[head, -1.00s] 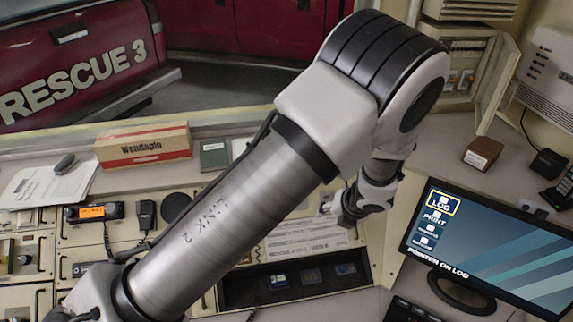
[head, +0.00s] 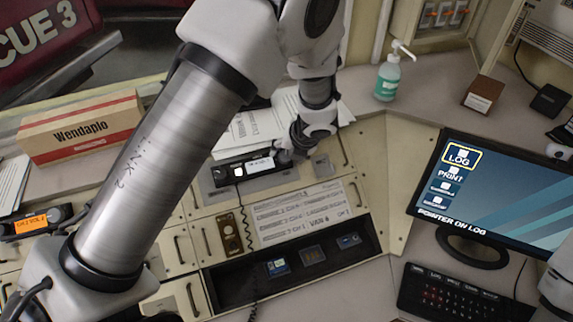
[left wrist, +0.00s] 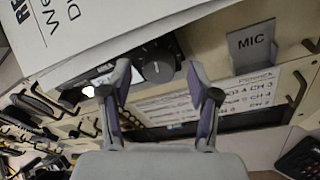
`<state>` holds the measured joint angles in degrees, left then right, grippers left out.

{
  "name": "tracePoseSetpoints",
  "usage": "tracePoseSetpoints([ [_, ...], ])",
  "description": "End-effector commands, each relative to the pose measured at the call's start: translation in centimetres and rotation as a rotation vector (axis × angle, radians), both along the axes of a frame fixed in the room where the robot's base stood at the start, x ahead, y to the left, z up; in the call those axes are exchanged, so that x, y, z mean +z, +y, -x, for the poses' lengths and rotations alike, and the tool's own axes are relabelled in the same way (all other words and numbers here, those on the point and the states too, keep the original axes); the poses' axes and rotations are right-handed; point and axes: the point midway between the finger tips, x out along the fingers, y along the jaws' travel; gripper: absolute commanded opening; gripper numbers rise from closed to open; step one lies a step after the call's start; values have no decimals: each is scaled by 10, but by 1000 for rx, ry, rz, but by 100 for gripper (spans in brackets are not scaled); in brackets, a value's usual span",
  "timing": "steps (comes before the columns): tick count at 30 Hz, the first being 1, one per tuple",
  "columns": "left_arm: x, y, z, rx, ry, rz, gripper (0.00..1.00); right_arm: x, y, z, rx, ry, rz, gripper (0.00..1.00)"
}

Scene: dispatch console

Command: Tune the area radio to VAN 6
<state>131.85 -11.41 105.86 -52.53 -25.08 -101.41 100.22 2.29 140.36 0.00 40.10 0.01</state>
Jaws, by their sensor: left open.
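A black radio (head: 243,168) with a pale lit display sits in the console below the papers. Its round dark knob (left wrist: 157,66) shows in the left wrist view. My left gripper (head: 284,157) is at the radio's right end. In the left wrist view my left gripper (left wrist: 157,72) is open, its fingers on either side of the knob in the picture. I cannot tell whether they touch it. A printed channel card (head: 300,212) lies below the radio; its small lines are hard to read. My right gripper is out of view.
A grey MIC bracket (left wrist: 252,46) stands right of the radio. Loose papers (left wrist: 90,30) overhang it. A coiled cord hangs from the radio's left. Another radio with an orange display (head: 32,222) is at far left. The monitor (head: 500,215) and green bottle (head: 388,78) stand right.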

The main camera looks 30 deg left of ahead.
Motion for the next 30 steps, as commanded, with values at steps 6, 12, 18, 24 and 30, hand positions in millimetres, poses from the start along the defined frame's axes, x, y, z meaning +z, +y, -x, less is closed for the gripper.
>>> tracePoseSetpoints([
  [6, -9, 5, -3, 1, -1, 0, 61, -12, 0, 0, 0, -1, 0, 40],
  [12, -8, 5, -3, 0, -1, 0, 51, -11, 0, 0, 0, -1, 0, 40],
  [18, -8, 5, -3, 0, 0, 0, 1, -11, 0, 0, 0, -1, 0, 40],
  [24, -8, 5, -2, 5, -3, 2, 1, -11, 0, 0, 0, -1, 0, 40],
  [30, -9, 5, -2, 46, -22, 21, 1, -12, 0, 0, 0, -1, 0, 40],
])
